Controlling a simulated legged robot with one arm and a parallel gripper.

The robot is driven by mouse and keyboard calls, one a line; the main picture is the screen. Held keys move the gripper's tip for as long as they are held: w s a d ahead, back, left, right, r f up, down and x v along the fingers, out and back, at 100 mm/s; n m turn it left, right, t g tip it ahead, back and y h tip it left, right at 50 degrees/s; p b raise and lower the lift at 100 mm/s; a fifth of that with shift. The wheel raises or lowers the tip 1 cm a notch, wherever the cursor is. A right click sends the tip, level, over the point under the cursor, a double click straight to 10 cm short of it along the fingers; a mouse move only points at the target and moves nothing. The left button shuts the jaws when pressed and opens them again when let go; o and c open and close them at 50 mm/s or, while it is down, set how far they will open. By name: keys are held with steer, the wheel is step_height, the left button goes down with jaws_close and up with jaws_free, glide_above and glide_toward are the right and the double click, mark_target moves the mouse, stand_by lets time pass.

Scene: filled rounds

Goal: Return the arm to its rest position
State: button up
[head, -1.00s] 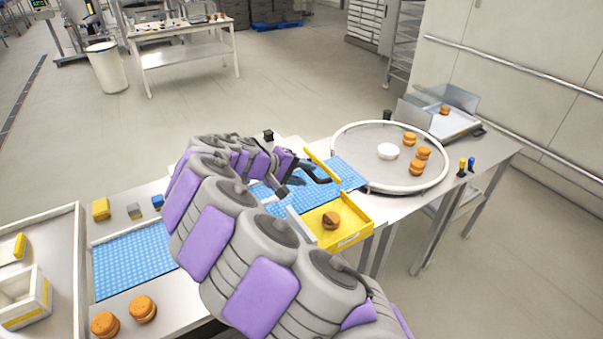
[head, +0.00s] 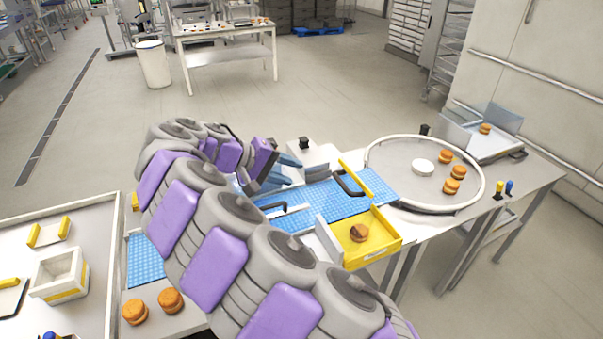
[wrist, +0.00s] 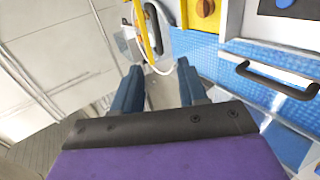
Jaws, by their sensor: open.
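My gripper (head: 283,172) is above the blue conveyor belt in the head view, its arm reaching across from the lower right. In the wrist view my gripper (wrist: 158,88) shows two blue fingers spread apart with nothing between them. Below and to its right, a blue mat belt (head: 345,208) carries dark handles. A yellow tray (head: 385,249) at the belt's near edge holds one filled round (head: 359,233). The tray also shows at the top of the wrist view (wrist: 219,20).
A round turntable (head: 400,191) at the right holds several filled rounds and a white disc (head: 422,167). Two rounds (head: 152,306) sit at the lower left beside a large tray (head: 88,215). A yellow bar (head: 369,179) stands over the belt. Open floor lies behind.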

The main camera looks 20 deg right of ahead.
steer(key=shift+a+r, duration=0.3)
steer(key=shift+a, duration=0.15)
steer(key=s+d+r+m+g+y, duration=0.15)
steer(key=s+d, duration=0.25)
steer(key=s, duration=0.5)
steer(key=s+d+m+g+y, duration=0.1)
steer(key=s+d+m+y, duration=0.3)
steer(key=s, duration=0.6)
steer(key=s+a+f+n+y, duration=0.1)
steer(key=s+a+f+y, duration=0.1)
steer(key=s, duration=0.4)
steer(key=s+a+f+n+y+b, duration=0.1)
steer(key=s+a+f+n, duration=0.1)
steer(key=s+a+f, duration=0.2)
steer(key=s+a+f+n+y, duration=0.1)
steer(key=s+f, duration=0.4)
steer(key=s, duration=0.5)
steer(key=shift+a+f+y+b, duration=0.4)
steer(key=shift+a+y, duration=0.45)
steer(key=shift+a, duration=0.4)
steer(key=shift+d+r+n, duration=0.1)
steer(key=shift+n, duration=0.15)
